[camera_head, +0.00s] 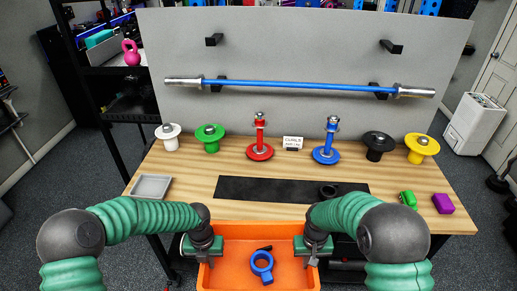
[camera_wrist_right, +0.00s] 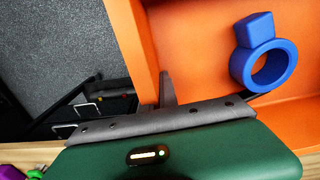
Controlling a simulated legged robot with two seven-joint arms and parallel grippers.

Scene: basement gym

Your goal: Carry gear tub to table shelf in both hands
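In the right wrist view, a grey finger of my right gripper (camera_wrist_right: 165,92) overlaps the tub wall (camera_wrist_right: 132,45), and the blue collar (camera_wrist_right: 265,60) lies inside. The table shelf is mostly hidden below the tabletop.
A blue barbell (camera_head: 300,86) hangs on the panel behind.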

